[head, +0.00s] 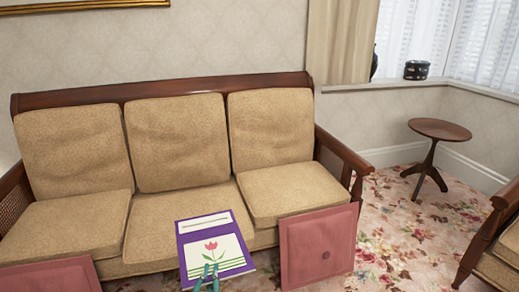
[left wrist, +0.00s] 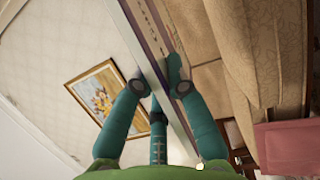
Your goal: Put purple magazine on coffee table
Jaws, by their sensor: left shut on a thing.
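The purple magazine (head: 229,219) has a pink tulip on a pale panel and shows at the bottom middle of the head view, in front of the sofa. My left gripper (head: 213,272) is at its lower part, with only the teal fingertips showing there. In the left wrist view the magazine (left wrist: 146,32) appears nearly edge-on between the teal fingers of the gripper (left wrist: 160,86), which are shut on it. No coffee table is clearly in view. My right gripper is not in view.
A tan three-seat sofa (head: 178,145) with a wooden frame fills the middle. Pink cushions (head: 318,248) are at its front, right and left. A small round wooden table (head: 440,129) stands by the window at right. Part of an armchair (head: 497,245) is at the right edge. Flowered carpet lies between.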

